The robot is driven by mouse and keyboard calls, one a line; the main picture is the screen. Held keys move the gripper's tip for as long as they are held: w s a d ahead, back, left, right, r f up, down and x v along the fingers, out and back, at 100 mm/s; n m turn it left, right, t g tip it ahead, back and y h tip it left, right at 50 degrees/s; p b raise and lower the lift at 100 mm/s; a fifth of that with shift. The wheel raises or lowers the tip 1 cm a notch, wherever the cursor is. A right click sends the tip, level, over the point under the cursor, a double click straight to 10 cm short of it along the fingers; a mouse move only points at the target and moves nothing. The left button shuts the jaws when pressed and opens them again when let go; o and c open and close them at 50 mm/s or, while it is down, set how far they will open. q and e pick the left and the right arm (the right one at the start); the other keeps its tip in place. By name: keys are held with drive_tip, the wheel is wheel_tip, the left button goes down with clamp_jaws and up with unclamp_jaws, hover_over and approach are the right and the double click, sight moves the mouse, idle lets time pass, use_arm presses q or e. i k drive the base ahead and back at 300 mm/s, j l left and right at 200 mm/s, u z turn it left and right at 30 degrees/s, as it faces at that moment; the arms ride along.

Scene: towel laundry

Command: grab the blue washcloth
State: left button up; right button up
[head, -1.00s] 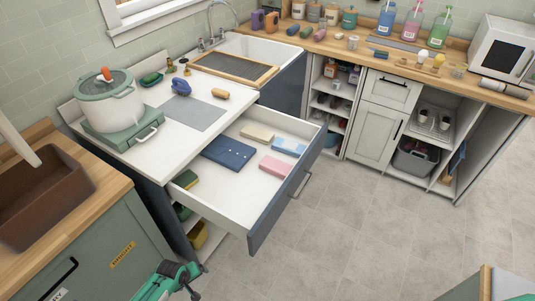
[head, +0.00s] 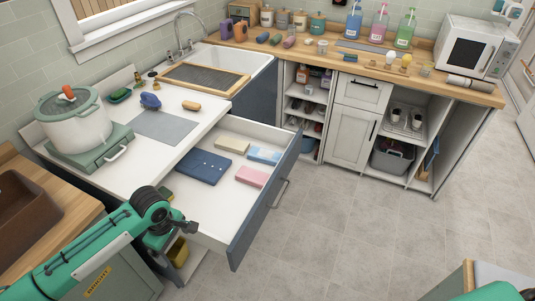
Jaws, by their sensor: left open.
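The open drawer (head: 229,209) holds several folded cloths. A light blue folded cloth (head: 264,155), likely the blue washcloth, lies at its right side near the front panel. A larger dark blue folded cloth (head: 204,166) lies to its left. A beige cloth (head: 232,145) is behind, and a pink cloth (head: 252,176) is in front of the light blue one. My left gripper (head: 188,228) is open and empty at the drawer's near left corner, apart from the cloths. My right gripper is not in view.
The drawer's front panel (head: 263,214) sticks out over the floor, with clear floor (head: 350,230) to its right. A white pot (head: 74,121) on a green stove stands on the counter at left. A brown sink (head: 20,208) is at the near left.

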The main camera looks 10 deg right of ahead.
sight(264, 155)
drive_tip(key=i+l, duration=0.75)
drive_tip(key=l, duration=0.15)
drive_tip(key=i+l, duration=0.75)
drive_tip(key=l, duration=0.1)
